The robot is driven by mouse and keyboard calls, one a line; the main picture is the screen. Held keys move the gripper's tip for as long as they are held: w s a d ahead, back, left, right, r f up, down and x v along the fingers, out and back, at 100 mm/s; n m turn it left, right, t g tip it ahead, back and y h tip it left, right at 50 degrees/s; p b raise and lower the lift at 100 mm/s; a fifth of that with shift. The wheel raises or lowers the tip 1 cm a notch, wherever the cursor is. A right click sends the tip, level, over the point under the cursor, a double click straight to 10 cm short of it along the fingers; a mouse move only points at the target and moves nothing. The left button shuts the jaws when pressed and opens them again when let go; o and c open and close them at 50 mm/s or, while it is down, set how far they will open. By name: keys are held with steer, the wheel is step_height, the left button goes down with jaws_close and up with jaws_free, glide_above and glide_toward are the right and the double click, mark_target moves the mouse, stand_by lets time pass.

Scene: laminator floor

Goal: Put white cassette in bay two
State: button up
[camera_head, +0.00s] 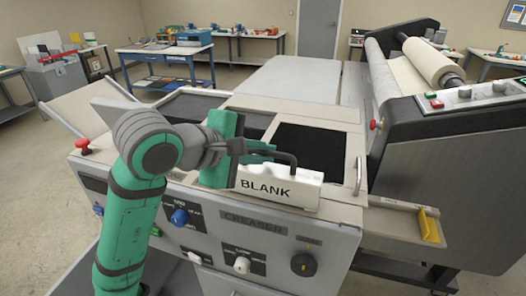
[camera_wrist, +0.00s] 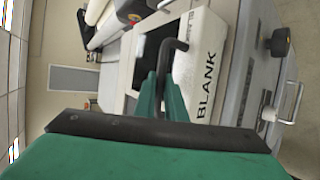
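The white cassette (camera_head: 278,188) is a long block marked "BLANK" with a bent black handle on top. It is at the front of the creaser, in front of a dark recess; whether it rests on the ledge or is held just above it, I cannot tell. My gripper (camera_head: 268,153) reaches it from the left. In the wrist view the green fingers of my gripper (camera_wrist: 162,92) lie on both sides of the handle and close on it, with the cassette (camera_wrist: 200,72) beyond. My gripper hides part of its left end. No bay number is readable.
The creaser's top has a dark recess (camera_head: 308,147) behind the cassette and another dark opening (camera_head: 190,106) to the left. Knobs line its front panel (camera_head: 250,232). The laminator with a roll (camera_head: 432,62) rises on the right. A yellow piece (camera_head: 429,226) sits on the right ledge.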

steer(key=o, duration=0.4)
steer(key=shift+r, duration=0.1)
steer(key=v, duration=1.2)
